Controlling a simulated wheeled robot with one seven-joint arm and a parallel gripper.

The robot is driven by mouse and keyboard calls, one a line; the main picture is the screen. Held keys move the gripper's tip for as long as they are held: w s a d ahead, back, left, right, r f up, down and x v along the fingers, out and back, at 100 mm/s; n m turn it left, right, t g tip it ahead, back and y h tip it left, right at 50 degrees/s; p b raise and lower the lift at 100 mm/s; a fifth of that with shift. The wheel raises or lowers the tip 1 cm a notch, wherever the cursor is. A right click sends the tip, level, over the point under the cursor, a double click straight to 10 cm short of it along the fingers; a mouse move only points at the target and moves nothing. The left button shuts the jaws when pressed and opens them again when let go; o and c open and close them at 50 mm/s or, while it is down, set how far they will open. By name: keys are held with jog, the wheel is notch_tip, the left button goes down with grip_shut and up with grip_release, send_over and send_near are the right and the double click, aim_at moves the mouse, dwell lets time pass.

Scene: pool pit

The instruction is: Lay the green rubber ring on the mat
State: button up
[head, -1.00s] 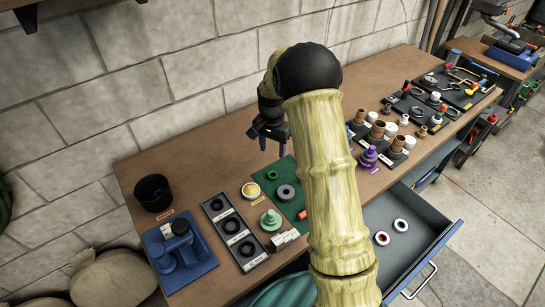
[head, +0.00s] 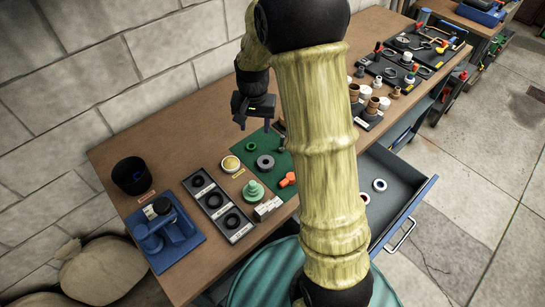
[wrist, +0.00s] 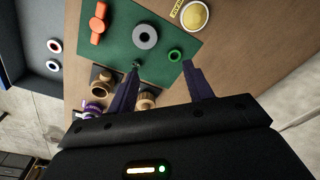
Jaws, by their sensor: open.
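The small green rubber ring (head: 251,147) lies flat on the dark green mat (head: 281,157), near the mat's edge. In the wrist view the ring (wrist: 175,55) lies on the mat (wrist: 118,52), just beyond and between my fingertips. My gripper (head: 253,123) is open and empty, its purple fingers pointing down above the table near the mat. In the wrist view the gripper (wrist: 161,66) has its fingers spread well apart, with nothing between them.
A grey ring (head: 265,162) and an orange part (head: 288,180) also lie on the mat. Close by stand a yellow-filled dish (head: 230,164), a green stepped piece (head: 253,192) and a black tray of rings (head: 236,220). An open drawer (head: 388,190) juts out in front.

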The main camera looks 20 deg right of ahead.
jog(key=s+r+n+t, duration=0.1)
jog(key=s+r+n, duration=0.2)
jog(key=s, duration=1.4)
jog(key=shift+s+n+t, duration=0.2)
jog(key=shift+n+t, duration=0.1)
jog(key=shift+n, duration=0.8)
jog(key=shift+r, duration=0.1)
